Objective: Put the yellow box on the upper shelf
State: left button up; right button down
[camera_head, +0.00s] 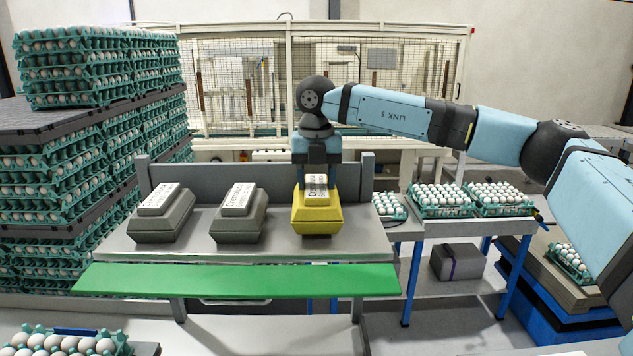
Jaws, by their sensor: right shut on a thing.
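The yellow box (317,218), with a white printed label on top, is on the upper shelf (275,247), at the right end of a row. Two grey boxes of the same shape, a middle one (238,217) and a left one (160,217), stand to its left. My right gripper (317,180) points down from above and is shut on the yellow box at its top. The gripper partly covers the box's top. Whether the box's underside touches the shelf is hard to tell. My left gripper is not in view.
A green strip (237,280) runs along the shelf's front. Tall stacks of egg trays (70,160) stand at the left. Egg trays (440,200) sit on a table at the right, with a dark box (457,262) below. Another egg tray (70,343) is in front at lower left.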

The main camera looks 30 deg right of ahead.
jog(key=shift+f, duration=0.7)
jog(key=shift+f, duration=0.1)
jog(key=shift+c, duration=2.2)
grip_release()
